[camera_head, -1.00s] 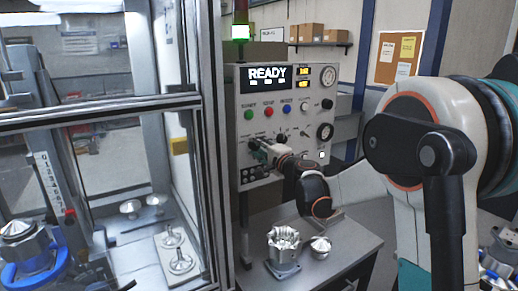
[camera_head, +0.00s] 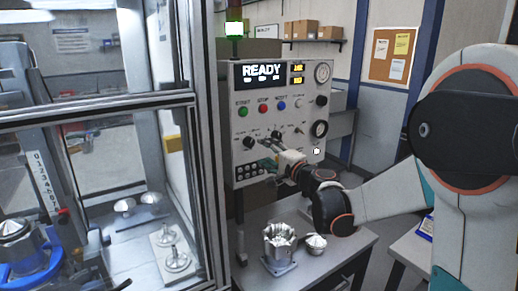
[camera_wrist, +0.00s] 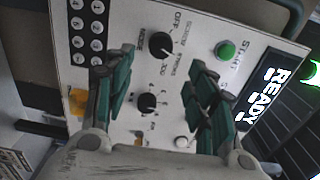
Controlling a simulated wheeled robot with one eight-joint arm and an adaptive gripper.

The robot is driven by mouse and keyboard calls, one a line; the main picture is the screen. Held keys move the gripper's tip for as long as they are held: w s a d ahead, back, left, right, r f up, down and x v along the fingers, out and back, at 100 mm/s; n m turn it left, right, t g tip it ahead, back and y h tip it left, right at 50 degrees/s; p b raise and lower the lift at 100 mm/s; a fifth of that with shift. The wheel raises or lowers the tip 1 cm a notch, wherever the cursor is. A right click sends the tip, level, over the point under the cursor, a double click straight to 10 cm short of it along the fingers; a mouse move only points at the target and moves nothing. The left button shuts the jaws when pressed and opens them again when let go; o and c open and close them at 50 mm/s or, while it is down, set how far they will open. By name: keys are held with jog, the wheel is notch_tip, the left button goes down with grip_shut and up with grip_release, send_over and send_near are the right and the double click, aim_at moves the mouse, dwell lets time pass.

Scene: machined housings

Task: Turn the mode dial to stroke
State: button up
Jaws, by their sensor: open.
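The mode dial (camera_wrist: 161,45) is a black round knob on the pale control panel, with small labels including OFF and MODE around it. Its pointer direction is too small to read surely. In the head view the dial (camera_head: 248,142) is on the panel's left, below the green button. My gripper (camera_wrist: 160,62) is open and empty, its green fingers spread in front of the panel. The mode dial appears just beyond the gap between the fingertips. In the head view my gripper (camera_head: 264,152) is just right of and below this dial.
A second black knob (camera_wrist: 147,102) shows between the fingers. The display (camera_head: 262,73) reads READY. A glass-walled enclosure (camera_head: 205,180) stands left. Metal parts stand on the table (camera_head: 335,245) below.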

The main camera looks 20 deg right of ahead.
jog(key=v, duration=0.3)
jog(key=shift+s+d, duration=0.1)
jog(key=shift+s, duration=0.15)
jog(key=s+a+f+n+g+b, duration=0.1)
jog(key=s+a+f+n+g, duration=0.15)
jog(key=s+a+n, duration=0.35)
jog(key=s+a+f+n+g+b, duration=0.1)
jog(key=s+a+f+n+g, duration=0.2)
jog(key=s, duration=0.5)
jog(key=s+d+f+n+g+h, duration=0.1)
jog(key=s+f+h, duration=0.1)
jog(key=s, duration=0.5)
jog(key=s+d+f+n+g+h+b, duration=0.1)
jog(key=s+d+f+n+g, duration=0.1)
jog(key=s+f, duration=0.3)
jog(key=s+d+f+n+g+h+b, duration=0.1)
jog(key=s+f+n+h, duration=0.1)
jog(key=s, duration=0.7)
jog(key=shift+s+d+f+g+h, duration=0.3)
jog(key=shift+s+d+f+g, duration=0.1)
jog(key=shift+f, duration=0.25)
